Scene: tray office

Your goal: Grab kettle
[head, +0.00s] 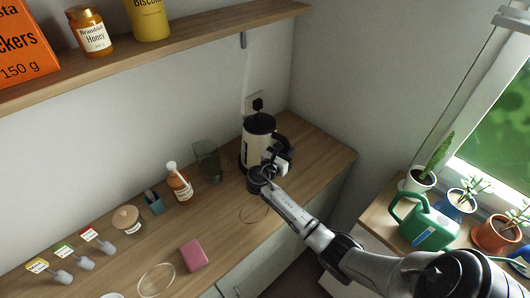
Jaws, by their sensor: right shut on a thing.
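The kettle (256,136), a cream cylinder with a black lid and black base, stands upright on the wooden counter near the back right corner. My right arm reaches in from the lower right. My right gripper (279,152) is at the kettle's right side, shut on its dark handle. The handle is largely hidden by the gripper. My left gripper is not in view.
A glass jug (207,160) and an orange bottle (179,184) stand left of the kettle. A pink box (194,255) lies on the counter (228,219). A shelf (190,42) hangs above. A green watering can (427,226) and potted plants are at the right.

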